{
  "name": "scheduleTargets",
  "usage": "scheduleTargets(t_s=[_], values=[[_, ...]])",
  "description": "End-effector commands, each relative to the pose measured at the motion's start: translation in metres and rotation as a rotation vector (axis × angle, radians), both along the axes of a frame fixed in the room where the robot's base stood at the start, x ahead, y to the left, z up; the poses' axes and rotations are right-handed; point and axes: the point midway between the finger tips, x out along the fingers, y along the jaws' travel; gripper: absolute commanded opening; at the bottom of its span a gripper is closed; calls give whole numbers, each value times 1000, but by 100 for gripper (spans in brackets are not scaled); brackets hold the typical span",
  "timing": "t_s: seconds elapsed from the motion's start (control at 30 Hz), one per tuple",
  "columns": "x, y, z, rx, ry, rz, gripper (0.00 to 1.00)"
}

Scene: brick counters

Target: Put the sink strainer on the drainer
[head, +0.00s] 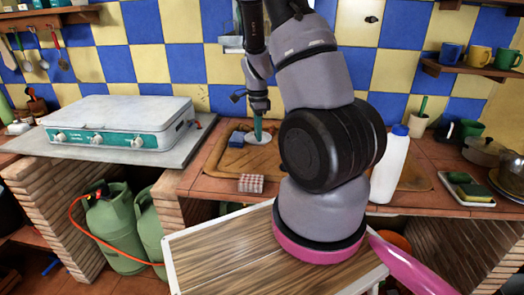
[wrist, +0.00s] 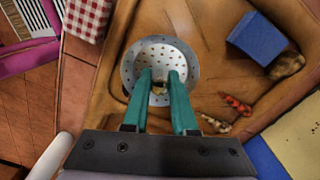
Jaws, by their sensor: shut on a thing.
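The sink strainer (wrist: 158,52) is a round silver dish full of small holes. It shows in the wrist view below my fingertips, over the brown basin. My gripper (wrist: 160,80) has two teal fingers that are shut on the middle of the strainer, which they partly cover. In the head view my gripper (head: 258,132) points down over the brown sink (head: 222,160) at the back of the counter. I cannot make out the drainer opening for certain.
A blue block (wrist: 257,38) and red pepper-like bits (wrist: 235,104) lie in the basin. A red checked block (head: 251,184) sits at the sink's front edge. A white bottle (head: 390,165) stands right of my arm, and a stove (head: 120,122) stands left.

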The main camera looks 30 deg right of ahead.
Motion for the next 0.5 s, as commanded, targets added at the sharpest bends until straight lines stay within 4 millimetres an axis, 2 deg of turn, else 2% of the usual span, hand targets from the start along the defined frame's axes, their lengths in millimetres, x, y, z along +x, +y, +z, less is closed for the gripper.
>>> scheduleTargets(t_s=[0.13, 0.33, 0.5], values=[[-3, -4, -12, 1, 3, -77, 0], [-3, -4, -49, 1, 3, -79, 0], [-2, -4, -64, 0, 0, -77, 0]])
